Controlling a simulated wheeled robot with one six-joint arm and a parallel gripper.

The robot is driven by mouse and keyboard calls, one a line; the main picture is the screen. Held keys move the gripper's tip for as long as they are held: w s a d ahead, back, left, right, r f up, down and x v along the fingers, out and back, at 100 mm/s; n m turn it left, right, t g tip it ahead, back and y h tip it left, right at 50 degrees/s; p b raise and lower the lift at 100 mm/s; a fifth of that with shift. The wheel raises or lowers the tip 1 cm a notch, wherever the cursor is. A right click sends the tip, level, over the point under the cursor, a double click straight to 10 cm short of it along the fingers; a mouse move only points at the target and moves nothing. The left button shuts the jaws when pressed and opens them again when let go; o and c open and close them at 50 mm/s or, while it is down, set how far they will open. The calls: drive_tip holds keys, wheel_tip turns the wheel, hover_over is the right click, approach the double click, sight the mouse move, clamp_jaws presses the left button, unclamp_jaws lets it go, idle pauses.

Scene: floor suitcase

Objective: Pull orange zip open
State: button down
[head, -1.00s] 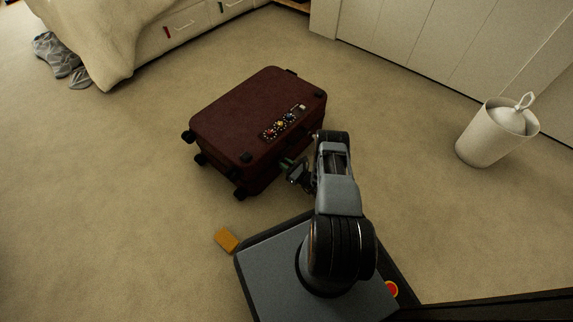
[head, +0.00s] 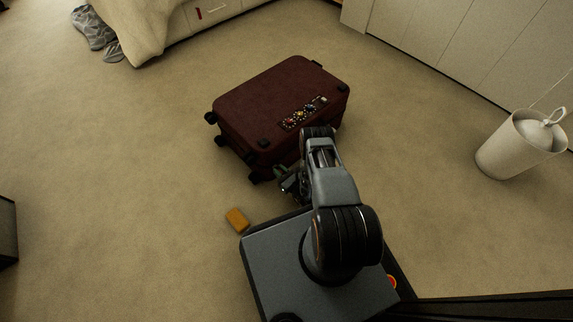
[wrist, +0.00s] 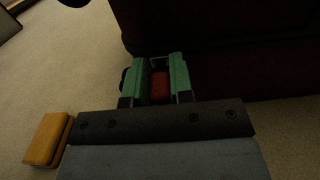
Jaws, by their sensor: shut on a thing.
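A dark red suitcase (head: 268,95) lies flat on the carpet in the head view. Its near side shows dark across the top of the wrist view (wrist: 235,65). My gripper (wrist: 158,85), with green fingers, is at this near side, close to the left near corner. It is shut on a small red zip pull (wrist: 159,88), which looks red rather than orange in this light. In the head view my gripper (head: 279,172) is partly hidden by my arm. The zip's track is too dark to make out, and no orange pull shows.
An orange-yellow block (head: 237,220) lies on the floor beside my base; it also shows in the wrist view (wrist: 48,138). A white bin (head: 512,150) stands at right. Carpet left of the suitcase is clear.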

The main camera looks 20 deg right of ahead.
drive_tip(key=shift+s+a, duration=0.25)
drive_tip(key=shift+a, duration=0.3)
drive_tip(key=c, duration=1)
unclamp_jaws()
drive_tip(key=shift+d, duration=0.1)
